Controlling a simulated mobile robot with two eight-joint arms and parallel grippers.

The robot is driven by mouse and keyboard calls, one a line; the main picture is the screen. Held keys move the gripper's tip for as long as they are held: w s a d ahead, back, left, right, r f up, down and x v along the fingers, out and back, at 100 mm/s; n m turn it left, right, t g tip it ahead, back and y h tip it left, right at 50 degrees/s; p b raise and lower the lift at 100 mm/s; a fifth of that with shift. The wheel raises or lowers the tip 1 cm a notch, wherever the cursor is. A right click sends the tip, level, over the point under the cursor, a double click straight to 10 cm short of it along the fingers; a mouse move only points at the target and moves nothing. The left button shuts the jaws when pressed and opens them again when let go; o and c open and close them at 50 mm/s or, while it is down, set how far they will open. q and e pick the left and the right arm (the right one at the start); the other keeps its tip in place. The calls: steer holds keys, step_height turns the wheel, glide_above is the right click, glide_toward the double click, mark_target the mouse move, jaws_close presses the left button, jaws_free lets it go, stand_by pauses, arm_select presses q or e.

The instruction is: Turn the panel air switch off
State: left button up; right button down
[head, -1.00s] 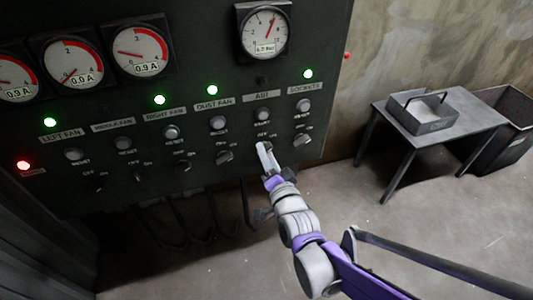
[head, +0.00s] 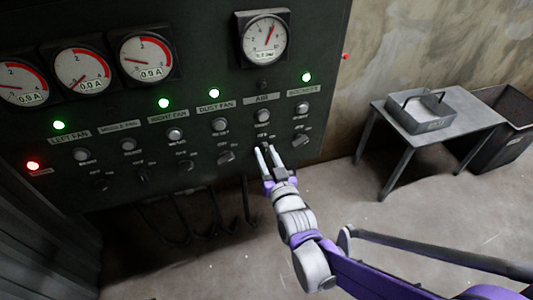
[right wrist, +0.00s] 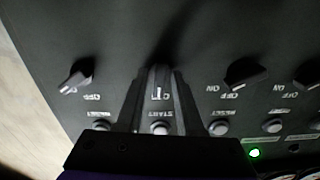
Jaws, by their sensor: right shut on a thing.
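The dark control panel (head: 215,170) carries a row of knob switches. The air switch (right wrist: 160,88) is the dark knob under the "AIR" label (head: 262,99). My right gripper (head: 265,150) reaches it from below. In the right wrist view my right gripper (right wrist: 160,92) has one finger on each side of this knob and is shut on it. The fingers hide most of the knob in the head view. The small lamp (head: 263,85) above the "AIR" label is dark. My left gripper is not in view.
Neighbouring knobs sit close by: the sockets knob (head: 300,140) to the right and the dust fan knob (head: 225,157) to the left. A round pressure gauge (head: 264,38) is above. A metal table (head: 445,133) with a tray (head: 418,120) stands at the right.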

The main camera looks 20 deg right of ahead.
steer(key=shift+n, duration=0.5)
steer(key=c, duration=0.8)
jaws_free()
steer(key=shift+c, duration=0.2)
steer(key=s+p, duration=0.1)
steer(key=s, duration=1)
steer(key=shift+d, duration=0.15)
